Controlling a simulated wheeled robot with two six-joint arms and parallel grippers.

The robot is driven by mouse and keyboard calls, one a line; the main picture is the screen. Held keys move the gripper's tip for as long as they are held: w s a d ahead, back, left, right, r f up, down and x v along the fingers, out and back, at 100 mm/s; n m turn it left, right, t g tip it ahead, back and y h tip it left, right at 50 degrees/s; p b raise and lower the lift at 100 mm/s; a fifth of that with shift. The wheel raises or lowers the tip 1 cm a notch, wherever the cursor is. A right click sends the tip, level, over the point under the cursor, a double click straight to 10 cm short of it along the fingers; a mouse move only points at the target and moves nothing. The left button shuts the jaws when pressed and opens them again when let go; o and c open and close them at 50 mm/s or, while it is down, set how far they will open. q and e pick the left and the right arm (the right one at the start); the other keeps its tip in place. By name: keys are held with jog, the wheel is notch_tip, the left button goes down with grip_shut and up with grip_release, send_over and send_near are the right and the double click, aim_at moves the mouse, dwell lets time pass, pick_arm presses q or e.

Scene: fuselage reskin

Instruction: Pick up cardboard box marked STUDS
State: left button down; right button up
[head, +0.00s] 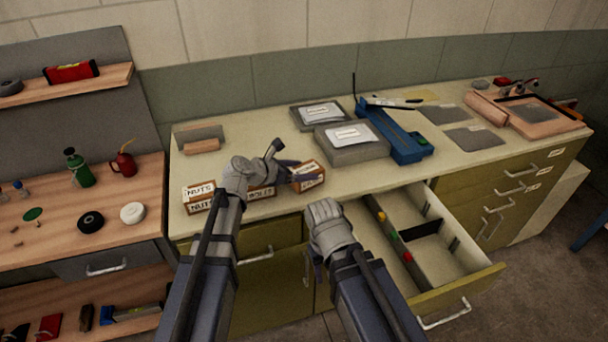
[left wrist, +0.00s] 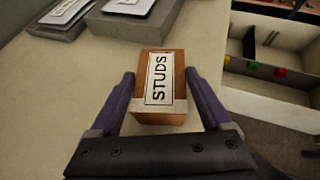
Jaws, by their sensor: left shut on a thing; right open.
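The cardboard box marked STUDS (head: 309,177) is at the front of the counter, right of the other small boxes. In the left wrist view the box (left wrist: 160,88) lies between the two purple fingers, its white label reading STUDS. My left gripper (head: 288,171) is shut on this box from both sides. I cannot tell whether the box still touches the counter. My right gripper (head: 318,268) is open, lower in the head view, in front of the cabinet and left of the open drawer; its fingers are mostly hidden by its own wrist.
Boxes marked NUTS (head: 199,191) and another partly hidden box (head: 262,192) stand to the left. Grey cases (head: 352,152) and a blue tool (head: 395,135) lie behind. An open drawer (head: 460,278) juts out at the front right.

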aim_at(302, 172)
pick_arm(q)
notch_tip(302, 172, up, 10)
jog(key=p, duration=1)
jog(key=shift+d, duration=0.15)
